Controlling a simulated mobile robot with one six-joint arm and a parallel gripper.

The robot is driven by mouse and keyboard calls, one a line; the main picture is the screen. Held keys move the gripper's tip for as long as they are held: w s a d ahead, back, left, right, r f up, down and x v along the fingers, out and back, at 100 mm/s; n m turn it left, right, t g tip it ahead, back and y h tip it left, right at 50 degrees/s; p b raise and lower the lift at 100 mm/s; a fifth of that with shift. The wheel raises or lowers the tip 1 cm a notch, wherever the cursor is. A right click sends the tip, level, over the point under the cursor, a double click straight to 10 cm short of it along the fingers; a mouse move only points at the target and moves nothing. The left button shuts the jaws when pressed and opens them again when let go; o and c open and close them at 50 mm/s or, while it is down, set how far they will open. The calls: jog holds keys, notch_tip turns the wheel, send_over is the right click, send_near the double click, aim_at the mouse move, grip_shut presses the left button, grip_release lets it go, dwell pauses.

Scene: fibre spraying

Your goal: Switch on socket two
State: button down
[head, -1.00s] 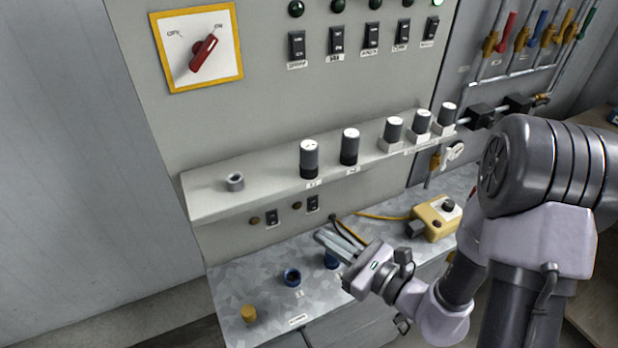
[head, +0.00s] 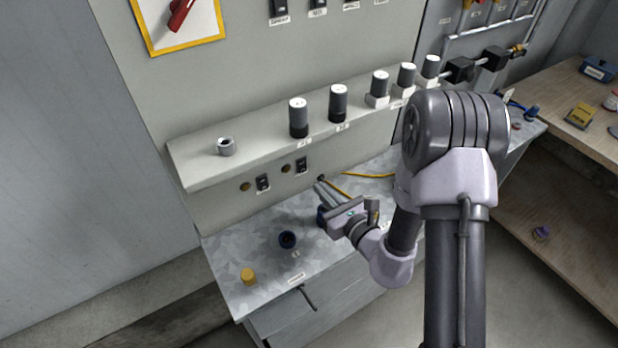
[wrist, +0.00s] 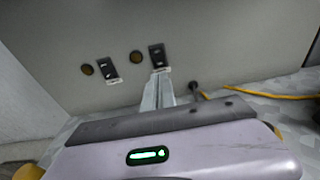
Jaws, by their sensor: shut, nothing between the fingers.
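Two small black switches are on the grey panel below the shelf, the left switch (head: 263,183) and the right switch (head: 301,165). Each has a dull amber round lamp on its left, the left lamp (head: 245,187) and the right lamp (head: 286,169). Their labels are too small to read. My gripper (head: 319,187) is shut and empty, low and to the right of the right switch in the head view. In the wrist view its fingers (wrist: 158,82) point at the panel just under the right switch (wrist: 158,56); contact cannot be told. The left switch (wrist: 106,70) is clear of them.
A shelf (head: 200,167) with several dark knobs juts out above the switches. A yellow cable (wrist: 265,91) lies to the right.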

aim_at(303, 171)
jog(key=x, duration=0.6)
jog(key=shift+w+a+b, duration=0.15)
jog(key=shift+w+b, duration=0.1)
jog(key=shift+b, duration=0.05)
jog(key=shift+w+a+f, duration=0.1)
jog(key=shift+w, duration=0.05)
